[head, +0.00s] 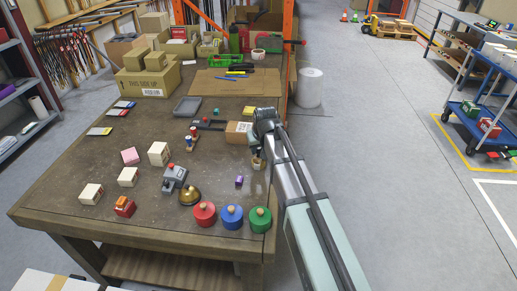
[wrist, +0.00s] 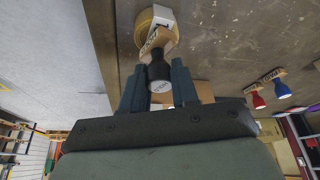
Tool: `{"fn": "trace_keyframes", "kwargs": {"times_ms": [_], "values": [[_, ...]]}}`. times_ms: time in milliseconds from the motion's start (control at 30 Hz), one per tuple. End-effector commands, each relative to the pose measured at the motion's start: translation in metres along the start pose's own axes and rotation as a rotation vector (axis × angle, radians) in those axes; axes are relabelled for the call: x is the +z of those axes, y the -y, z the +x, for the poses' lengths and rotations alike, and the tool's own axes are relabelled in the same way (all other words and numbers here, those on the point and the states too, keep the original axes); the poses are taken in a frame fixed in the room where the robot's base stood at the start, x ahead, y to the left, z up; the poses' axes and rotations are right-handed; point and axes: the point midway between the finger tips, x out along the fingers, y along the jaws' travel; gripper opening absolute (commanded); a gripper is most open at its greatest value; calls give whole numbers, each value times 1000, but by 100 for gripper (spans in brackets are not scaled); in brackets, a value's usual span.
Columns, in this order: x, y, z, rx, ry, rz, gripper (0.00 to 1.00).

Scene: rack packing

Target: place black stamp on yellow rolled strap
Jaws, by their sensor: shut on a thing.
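The black stamp (wrist: 158,70) has a dark handle and a wooden block with lettering. My gripper (wrist: 157,84) is shut on its handle, one finger on each side. In the head view my gripper (head: 257,150) is low over the table's right side, near the strap, and the arm hides most of the stamp.
A cardboard box (head: 238,133) stands just left of my gripper. Red and blue stamps (wrist: 281,91) stand farther off. A purple block (head: 239,181) and red, blue and green round weights (head: 260,219) stand toward the front. The table's right edge (head: 271,190) is close.

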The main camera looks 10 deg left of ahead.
Motion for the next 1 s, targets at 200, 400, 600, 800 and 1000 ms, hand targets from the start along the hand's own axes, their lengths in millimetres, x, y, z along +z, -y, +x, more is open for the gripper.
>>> {"fn": "trace_keyframes", "kwargs": {"times_ms": [200, 400, 600, 800, 1000], "values": [[0, 0, 2, 0, -1, 0, 0], [2, 0, 4, 0, -1, 0, 0], [1, 0, 4, 0, -1, 0, 48], [1, 0, 4, 0, -1, 0, 55], [0, 0, 1, 0, -1, 0, 55]]}}
